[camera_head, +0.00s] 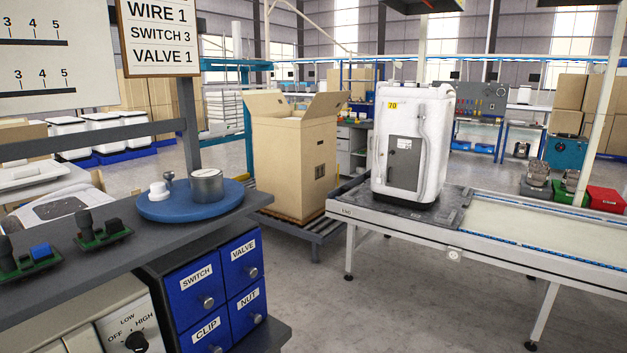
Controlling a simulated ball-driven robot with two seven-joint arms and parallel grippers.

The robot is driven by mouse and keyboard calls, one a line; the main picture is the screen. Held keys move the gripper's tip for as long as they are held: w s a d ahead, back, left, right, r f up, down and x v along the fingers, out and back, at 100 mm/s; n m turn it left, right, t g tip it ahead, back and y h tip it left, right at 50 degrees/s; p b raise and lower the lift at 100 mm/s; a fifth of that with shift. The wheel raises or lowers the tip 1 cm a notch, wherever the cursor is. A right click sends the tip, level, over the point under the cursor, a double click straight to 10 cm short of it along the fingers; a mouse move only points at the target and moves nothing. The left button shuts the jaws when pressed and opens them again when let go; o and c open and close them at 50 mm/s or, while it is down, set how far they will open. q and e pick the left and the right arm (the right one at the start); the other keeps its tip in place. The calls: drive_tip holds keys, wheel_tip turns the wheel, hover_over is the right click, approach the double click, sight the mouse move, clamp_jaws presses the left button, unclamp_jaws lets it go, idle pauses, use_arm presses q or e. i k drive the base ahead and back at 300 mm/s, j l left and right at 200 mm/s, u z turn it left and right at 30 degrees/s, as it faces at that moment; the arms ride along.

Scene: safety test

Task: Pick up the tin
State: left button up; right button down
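The tin (207,187) is a short silver-grey cylinder. It stands upright on the right part of a round blue turntable-like disc (190,208), at the right end of the dark grey workbench. A small white round-topped piece (158,190) and a small grey metal part (169,179) stand on the same disc, left of the tin. Neither of my grippers shows in the head view, so nothing is seen touching the tin.
Two green boards with black knobs (103,233) sit on the bench (60,272) left of the disc. Blue labelled drawers (198,283) are below. A sign (158,37) on a post rises behind. A conveyor (400,231) bearing a white unit (411,145) stands to the right.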

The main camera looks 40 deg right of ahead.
sight(206, 186)
drive_tip(key=z, duration=0.8)
